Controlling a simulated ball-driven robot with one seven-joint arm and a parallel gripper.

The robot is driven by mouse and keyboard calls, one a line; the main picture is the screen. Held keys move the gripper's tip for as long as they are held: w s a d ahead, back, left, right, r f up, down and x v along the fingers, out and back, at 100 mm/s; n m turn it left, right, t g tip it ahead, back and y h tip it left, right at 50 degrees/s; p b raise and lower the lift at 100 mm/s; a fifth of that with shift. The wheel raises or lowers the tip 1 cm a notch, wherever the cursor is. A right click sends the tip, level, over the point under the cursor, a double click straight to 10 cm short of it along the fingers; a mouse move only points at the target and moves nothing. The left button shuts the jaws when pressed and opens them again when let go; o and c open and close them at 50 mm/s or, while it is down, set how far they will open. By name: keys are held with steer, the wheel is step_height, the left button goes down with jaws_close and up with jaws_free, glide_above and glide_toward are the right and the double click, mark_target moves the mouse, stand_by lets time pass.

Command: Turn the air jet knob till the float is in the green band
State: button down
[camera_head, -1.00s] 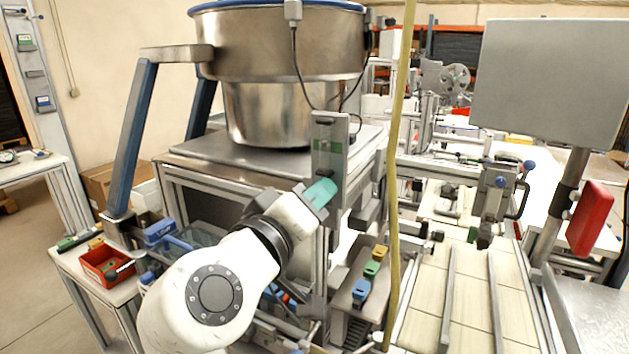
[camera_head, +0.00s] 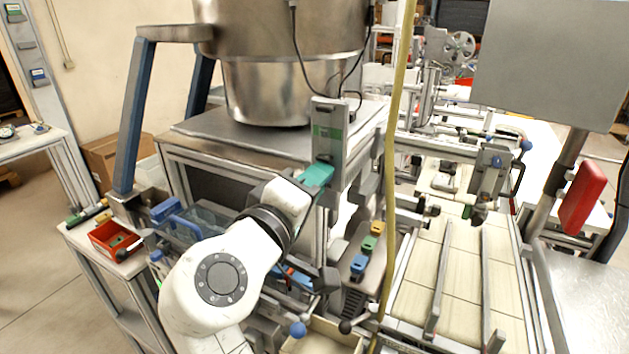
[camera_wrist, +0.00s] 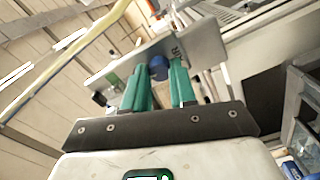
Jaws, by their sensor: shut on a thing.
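In the head view a grey upright flow meter plate (camera_head: 327,150) stands at the front of the bowl feeder's stand. A small green band (camera_head: 325,132) shows on its upper part; I cannot make out the float. My gripper (camera_head: 322,172), with teal fingers, is at the lower part of this plate. In the wrist view the blue air jet knob (camera_wrist: 158,67) sits on the plate (camera_wrist: 198,45) between the teal fingertips (camera_wrist: 159,72). The fingers are shut on the knob, which is partly hidden by them.
A large steel bowl (camera_head: 280,85) stands above and behind the plate. A yellow hose (camera_head: 393,170) hangs just right of it. Blue, green and yellow blocks (camera_head: 367,246) sit lower right. A red bin (camera_head: 113,240) stands at left.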

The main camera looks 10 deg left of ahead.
steer(key=shift+a, duration=0.15)
steer(key=c, duration=0.9)
jaws_free()
steer(key=shift+r, duration=0.1)
